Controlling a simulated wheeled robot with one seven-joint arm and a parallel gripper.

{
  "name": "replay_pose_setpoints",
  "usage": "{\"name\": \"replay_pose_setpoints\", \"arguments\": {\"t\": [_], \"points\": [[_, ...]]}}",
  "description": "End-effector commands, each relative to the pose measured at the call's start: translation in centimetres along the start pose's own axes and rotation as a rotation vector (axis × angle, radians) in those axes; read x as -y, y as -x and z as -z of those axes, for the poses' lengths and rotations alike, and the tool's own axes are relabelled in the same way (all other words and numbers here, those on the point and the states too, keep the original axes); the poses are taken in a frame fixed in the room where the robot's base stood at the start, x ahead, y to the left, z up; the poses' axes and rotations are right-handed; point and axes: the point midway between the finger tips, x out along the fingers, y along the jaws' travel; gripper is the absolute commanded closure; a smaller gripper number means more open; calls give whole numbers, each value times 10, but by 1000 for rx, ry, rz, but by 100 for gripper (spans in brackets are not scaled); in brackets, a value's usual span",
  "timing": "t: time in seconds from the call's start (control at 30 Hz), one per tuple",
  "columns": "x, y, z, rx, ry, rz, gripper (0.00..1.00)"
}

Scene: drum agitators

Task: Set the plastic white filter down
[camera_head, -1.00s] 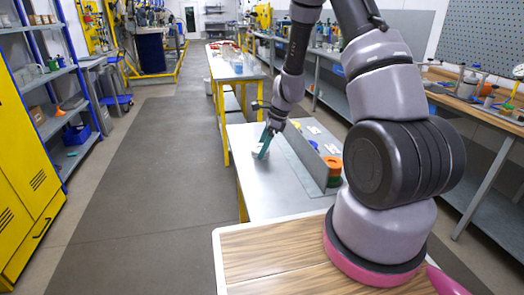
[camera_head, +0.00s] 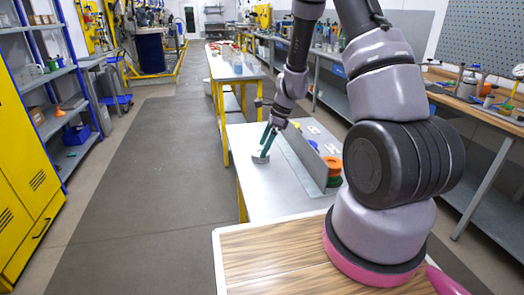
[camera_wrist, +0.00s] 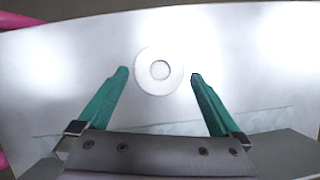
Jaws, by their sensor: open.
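The white filter (camera_wrist: 143,70) is a round disc with a hole in its middle, and it lies flat on the metal table (camera_head: 268,196). In the wrist view it sits between and just beyond my gripper's (camera_wrist: 159,75) two green fingertips, with a gap on each side. My gripper is open and empty. In the head view my gripper (camera_head: 264,156) is low over the left part of the table, and the filter (camera_head: 260,159) is small at its fingertips, partly hidden by them.
A raised metal divider (camera_head: 303,163) runs along the table's right part. Orange and green rings (camera_head: 333,168) and small parts lie beyond it. A wooden-topped surface (camera_head: 270,253) is nearest. The table's front left area is clear.

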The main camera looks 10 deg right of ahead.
Motion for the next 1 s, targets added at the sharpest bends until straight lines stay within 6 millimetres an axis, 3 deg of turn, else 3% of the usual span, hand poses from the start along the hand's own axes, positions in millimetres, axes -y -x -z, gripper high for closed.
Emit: {"name": "replay_pose_setpoints", "arguments": {"t": [0.3,0.77,0.87,1.0], "points": [[1,69,0,0,1,4,0],[-3,110,-7,3,50,17,0],[-12,139,-20,5,155,51,0],[-35,195,-41,-10,377,119,0]]}}
